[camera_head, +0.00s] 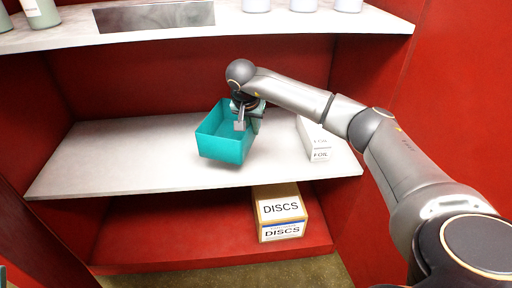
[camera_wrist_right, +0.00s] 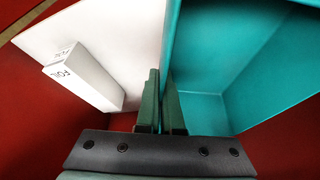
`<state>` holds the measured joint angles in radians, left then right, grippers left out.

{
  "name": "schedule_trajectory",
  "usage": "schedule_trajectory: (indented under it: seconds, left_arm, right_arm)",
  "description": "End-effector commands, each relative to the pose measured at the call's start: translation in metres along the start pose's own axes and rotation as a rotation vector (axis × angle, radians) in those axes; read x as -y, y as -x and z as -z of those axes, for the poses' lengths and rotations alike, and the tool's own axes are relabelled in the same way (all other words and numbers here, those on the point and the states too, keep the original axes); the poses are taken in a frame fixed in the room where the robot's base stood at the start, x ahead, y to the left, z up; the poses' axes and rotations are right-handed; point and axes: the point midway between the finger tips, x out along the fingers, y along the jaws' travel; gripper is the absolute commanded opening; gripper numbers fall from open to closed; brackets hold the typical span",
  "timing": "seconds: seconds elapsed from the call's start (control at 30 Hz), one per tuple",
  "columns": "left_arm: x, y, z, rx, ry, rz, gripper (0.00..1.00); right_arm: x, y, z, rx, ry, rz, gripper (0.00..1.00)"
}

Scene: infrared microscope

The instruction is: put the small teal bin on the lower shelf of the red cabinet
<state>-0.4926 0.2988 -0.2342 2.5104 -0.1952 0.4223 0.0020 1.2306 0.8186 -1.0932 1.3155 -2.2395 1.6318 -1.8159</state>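The small teal bin (camera_head: 222,148) is open-topped and roughly upright over the white shelf board (camera_head: 110,160) of the red cabinet (camera_head: 115,75). My right gripper (camera_head: 241,118) reaches in from the right and is shut on the bin's right wall. In the right wrist view the bin (camera_wrist_right: 205,105) fills the right side, and its wall runs between the two fingers (camera_wrist_right: 165,110). I cannot tell whether the bin's underside touches the board or hangs just above it.
A white FOIL box (camera_head: 315,138) stands on the same board, right of the bin; it also shows in the wrist view (camera_wrist_right: 85,80). A DISCS box (camera_head: 280,212) is on the cabinet floor below. An upper shelf (camera_head: 290,24) holds several containers. The board's left part is clear.

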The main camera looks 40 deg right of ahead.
Motion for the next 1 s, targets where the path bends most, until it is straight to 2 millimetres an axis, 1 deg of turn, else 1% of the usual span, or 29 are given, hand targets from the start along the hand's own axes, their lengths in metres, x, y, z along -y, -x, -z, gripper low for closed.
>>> schedule_trajectory:
  seconds: [0.03, 0.13, 0.2, 0.43, 0.5, 0.63, 0.7, 1.0]
  left_arm:
    - [-0.004, 0.007, -0.007, 0.001, 0.008, -0.002, 0.50]
    - [-0.007, 0.012, -0.012, 0.005, 0.021, -0.003, 0.50]
    - [-0.008, 0.014, -0.015, 0.007, 0.028, -0.003, 0.50]
    - [-0.010, 0.017, -0.018, 0.011, 0.036, -0.003, 0.50]
    - [-0.011, 0.019, -0.021, 0.012, 0.039, -0.002, 0.50]
    - [-0.017, 0.030, -0.031, 0.016, 0.031, -0.011, 0.50]
    - [-0.019, 0.031, -0.033, 0.020, 0.026, -0.015, 0.50]
    - [-0.019, 0.030, -0.032, 0.022, 0.026, -0.016, 0.50]
  right_arm:
    - [-0.001, -0.020, 0.000, 0.004, -0.001, -0.004, 0.00]
    - [0.000, -0.041, 0.007, 0.003, 0.000, -0.002, 0.00]
    - [-0.001, -0.050, 0.011, 0.003, 0.000, -0.001, 0.00]
    - [-0.001, -0.063, 0.016, 0.002, 0.002, 0.000, 0.00]
    - [-0.001, -0.071, 0.017, 0.002, 0.003, -0.001, 0.00]
    - [-0.001, -0.092, 0.007, 0.003, 0.004, -0.001, 0.00]
    - [-0.001, -0.097, 0.005, 0.002, 0.004, 0.000, 0.00]
    - [-0.001, -0.095, 0.006, 0.001, 0.004, -0.001, 0.00]
